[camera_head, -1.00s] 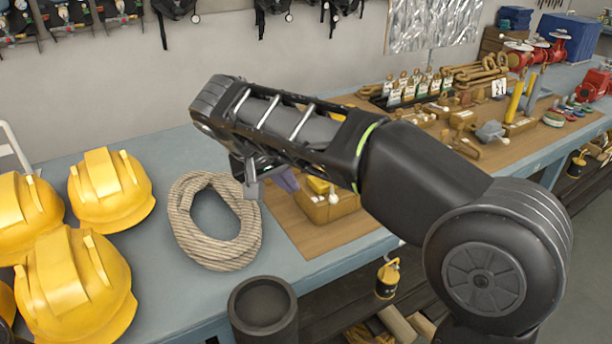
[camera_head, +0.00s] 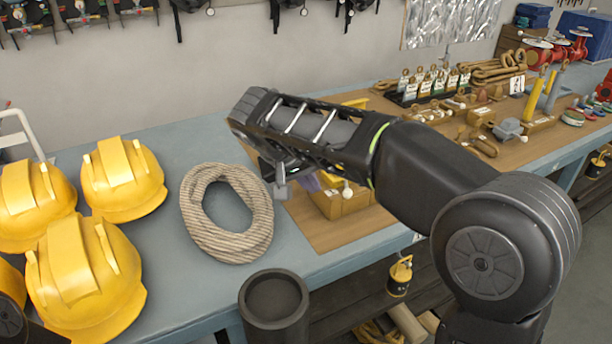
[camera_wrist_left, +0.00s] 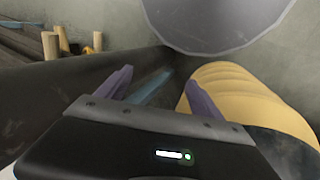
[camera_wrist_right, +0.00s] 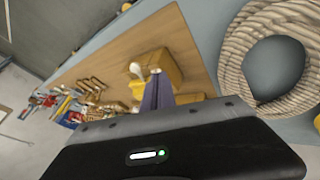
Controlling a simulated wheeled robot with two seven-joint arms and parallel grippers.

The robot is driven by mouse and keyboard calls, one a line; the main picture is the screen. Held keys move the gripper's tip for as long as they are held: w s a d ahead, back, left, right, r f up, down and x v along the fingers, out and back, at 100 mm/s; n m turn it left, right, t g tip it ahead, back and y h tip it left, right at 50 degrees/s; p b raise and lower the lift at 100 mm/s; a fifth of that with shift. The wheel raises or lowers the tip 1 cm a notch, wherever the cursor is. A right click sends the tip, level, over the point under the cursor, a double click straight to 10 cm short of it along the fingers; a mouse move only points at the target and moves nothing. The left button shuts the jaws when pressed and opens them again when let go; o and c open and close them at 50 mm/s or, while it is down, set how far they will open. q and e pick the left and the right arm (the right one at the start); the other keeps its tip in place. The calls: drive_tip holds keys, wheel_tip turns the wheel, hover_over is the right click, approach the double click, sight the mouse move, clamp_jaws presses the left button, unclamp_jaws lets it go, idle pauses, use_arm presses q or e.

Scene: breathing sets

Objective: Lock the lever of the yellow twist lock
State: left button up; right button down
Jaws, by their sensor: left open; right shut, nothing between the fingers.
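A yellow-brown block with a white knob (camera_head: 343,200), which looks like the twist lock, stands on the brown mat's near left corner. In the right wrist view, the block (camera_wrist_right: 163,65) and its white knob lie just beyond my fingertips. My arm hides part of it, so I cannot tell how its lever is turned. My right gripper (camera_head: 310,183) has purple fingers, shut and empty, close beside the block; I cannot tell whether they touch it. It also shows in the right wrist view (camera_wrist_right: 156,90). My left gripper (camera_wrist_left: 158,95) is open and empty, away from the block.
A coiled rope (camera_head: 258,225) lies left of the block. Yellow helmets (camera_head: 122,180) fill the bench's left side. A dark cylinder (camera_head: 274,305) stands at the front. The brown mat (camera_head: 375,220) bears small bottles (camera_head: 428,85) and several wooden pieces farther right.

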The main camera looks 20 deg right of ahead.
use_arm(q)
drive_tip(key=shift+s+a+r+p, duration=0.1)
drive_tip(key=shift+r+p, duration=0.75)
drive_tip(key=shift+r, duration=0.05)
use_arm(e)
drive_tip(key=w+d+f, duration=0.1)
drive_tip(key=d+f, duration=0.3)
drive_tip(key=d, duration=0.1)
drive_tip(key=shift+d, duration=0.35)
use_arm(q)
drive_tip(key=shift+f, duration=0.15)
use_arm(e)
drive_tip(key=shift+s+d+f, duration=0.1)
